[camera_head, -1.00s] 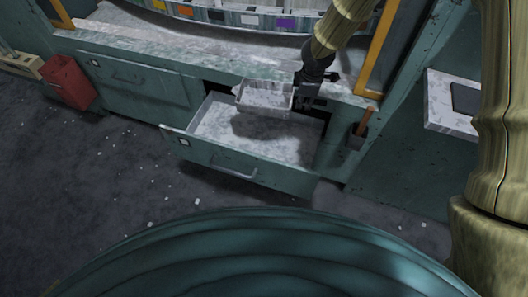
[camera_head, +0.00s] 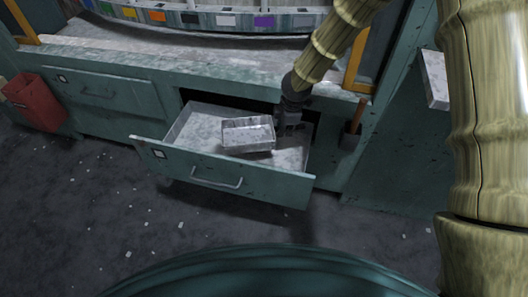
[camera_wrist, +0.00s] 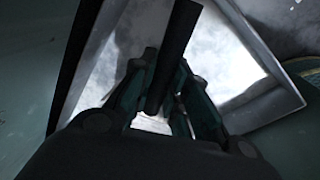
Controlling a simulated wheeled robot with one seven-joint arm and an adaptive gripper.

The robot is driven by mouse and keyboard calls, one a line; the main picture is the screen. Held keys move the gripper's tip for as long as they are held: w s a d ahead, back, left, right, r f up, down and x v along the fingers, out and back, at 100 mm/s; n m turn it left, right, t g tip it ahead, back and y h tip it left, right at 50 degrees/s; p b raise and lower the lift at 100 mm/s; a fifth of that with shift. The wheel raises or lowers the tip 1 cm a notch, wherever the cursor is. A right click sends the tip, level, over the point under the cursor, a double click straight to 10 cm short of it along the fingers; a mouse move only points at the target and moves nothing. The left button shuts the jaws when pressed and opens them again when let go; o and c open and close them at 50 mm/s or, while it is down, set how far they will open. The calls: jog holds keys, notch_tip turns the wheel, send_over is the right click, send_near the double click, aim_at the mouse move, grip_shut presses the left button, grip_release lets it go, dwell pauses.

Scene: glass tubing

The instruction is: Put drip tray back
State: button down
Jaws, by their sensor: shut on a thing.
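The drip tray (camera_head: 247,132) is a shallow, rectangular, mottled grey-white tray. In the head view it is over the open drawer's interior, inside the drawer's outline and roughly level. I cannot tell whether it touches the drawer floor. The drawer (camera_head: 190,132) is pulled out from the green cabinet, its floor otherwise bare. My gripper (camera_head: 280,127) is at the tray's right end, shut on it.
The worktop edge (camera_head: 130,57) runs above the drawer. A holder with an orange-brown handle (camera_head: 355,120) is on the cabinet to the right. A red bin (camera_head: 36,100) stands at the far left. Small pale bits litter the dark floor (camera_head: 110,215).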

jog(key=shift+s+d+b+x, duration=0.1)
jog(key=shift+s+b+x, duration=0.25)
jog(key=shift+x, duration=1.1)
jog(key=shift+s+d+b+x, duration=0.15)
jog(key=shift+b+x, duration=0.3)
jog(key=shift+x, duration=0.95)
jog(key=shift+s+d+b+x, duration=0.1)
jog(key=shift+s+b+x, duration=0.25)
jog(key=shift+x, duration=1.1)
jog(key=shift+w+f, duration=0.1)
jog(key=shift+f, duration=0.15)
jog(key=c, duration=1.4)
grip_release()
jog(key=p+v, duration=0.3)
jog(key=v, duration=0.9)
